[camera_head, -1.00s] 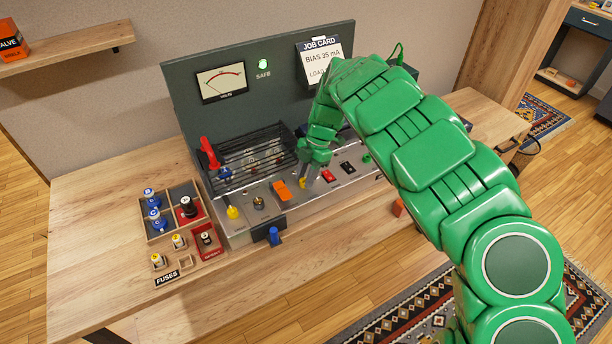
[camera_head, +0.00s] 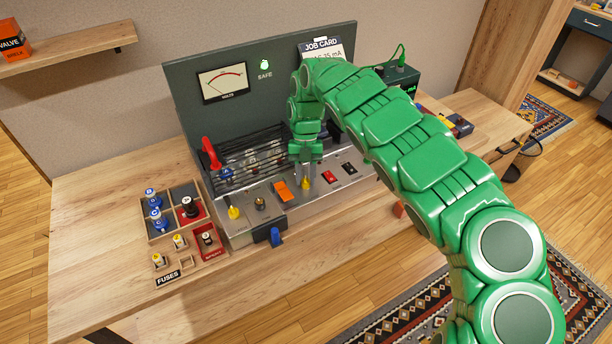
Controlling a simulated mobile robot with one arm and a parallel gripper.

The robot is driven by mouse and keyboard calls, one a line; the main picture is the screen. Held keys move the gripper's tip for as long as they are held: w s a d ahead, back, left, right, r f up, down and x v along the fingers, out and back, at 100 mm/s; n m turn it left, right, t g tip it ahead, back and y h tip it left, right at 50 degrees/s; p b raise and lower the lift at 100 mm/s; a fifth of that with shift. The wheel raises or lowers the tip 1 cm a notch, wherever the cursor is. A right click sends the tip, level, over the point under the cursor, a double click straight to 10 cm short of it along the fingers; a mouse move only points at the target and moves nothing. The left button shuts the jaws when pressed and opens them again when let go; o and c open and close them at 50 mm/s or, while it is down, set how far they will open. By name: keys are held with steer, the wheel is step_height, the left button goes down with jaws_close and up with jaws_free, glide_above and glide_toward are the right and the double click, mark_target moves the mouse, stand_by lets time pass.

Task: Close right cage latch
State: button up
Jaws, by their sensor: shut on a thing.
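The wire cage (camera_head: 240,160) lies over the tubes at the back of the amp chassis. The right cage latch (camera_head: 305,184) is a small yellow piece on the chassis top, to the right of the orange switch. A matching yellow left latch (camera_head: 233,212) stands at the chassis's left front. My gripper (camera_head: 305,174) points down at the right latch and is shut on its upper part. The fingers hide part of the latch, and my arm hides the cage's right end.
An orange switch (camera_head: 282,191) and a red switch (camera_head: 329,177) flank the latch. A red lever (camera_head: 210,153) stands at the cage's left. The fuse tray (camera_head: 168,234) sits left of the chassis. The bench front is mostly clear.

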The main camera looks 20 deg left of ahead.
steer(key=shift+n+h, duration=0.3)
steer(key=shift+n, duration=0.3)
steer(key=o, duration=1)
steer(key=shift+r, duration=0.1)
steer(key=shift+v, duration=3.8)
